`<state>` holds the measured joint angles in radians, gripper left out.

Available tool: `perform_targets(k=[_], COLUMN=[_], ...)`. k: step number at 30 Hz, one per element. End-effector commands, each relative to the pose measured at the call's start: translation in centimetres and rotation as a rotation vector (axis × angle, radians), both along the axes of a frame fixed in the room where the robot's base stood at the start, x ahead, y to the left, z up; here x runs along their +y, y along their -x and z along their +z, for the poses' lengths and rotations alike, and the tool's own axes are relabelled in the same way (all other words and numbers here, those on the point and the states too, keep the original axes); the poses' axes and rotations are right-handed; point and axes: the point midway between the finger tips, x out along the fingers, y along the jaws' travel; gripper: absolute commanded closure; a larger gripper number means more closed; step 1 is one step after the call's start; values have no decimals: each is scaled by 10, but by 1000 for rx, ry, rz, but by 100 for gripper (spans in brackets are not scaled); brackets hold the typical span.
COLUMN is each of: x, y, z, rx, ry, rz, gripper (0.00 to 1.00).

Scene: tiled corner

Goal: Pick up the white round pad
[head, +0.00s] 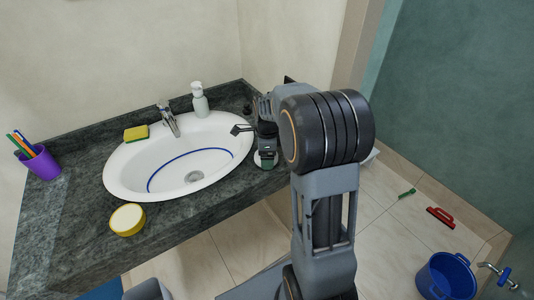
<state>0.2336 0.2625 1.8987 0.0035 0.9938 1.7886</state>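A small round white-edged thing (265,165) lies on the dark counter to the right of the basin, and it may be the white round pad. My arm's dark end parts cover much of it. My gripper (252,141) is at the right rim of the basin, just above and beside this thing. It is small and dark here, and I cannot tell whether its fingers are open or touch anything. A round yellow-sided thing with a pale cream top (127,219) sits at the counter's front left, well away from my gripper.
The white oval basin (120,165) has a blue curved line inside and a tap (169,121) behind. A soap bottle (200,101), a yellow-green sponge (136,133) and a purple cup (38,163) stand around it. A blue bucket (448,277) is on the floor.

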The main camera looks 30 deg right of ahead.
Motion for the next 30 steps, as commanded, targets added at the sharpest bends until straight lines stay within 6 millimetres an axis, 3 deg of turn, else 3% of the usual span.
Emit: perform_targets(k=[5,9,18,24,30], x=[0,0,20,36,47], y=[-1,-1,47,87,113], z=[11,32,92,108,121], rx=[-2,-5,-8,-4,-3], ry=[0,1,2,1,0], rz=[0,0,2,1,1], gripper=[40,40,40,40,40])
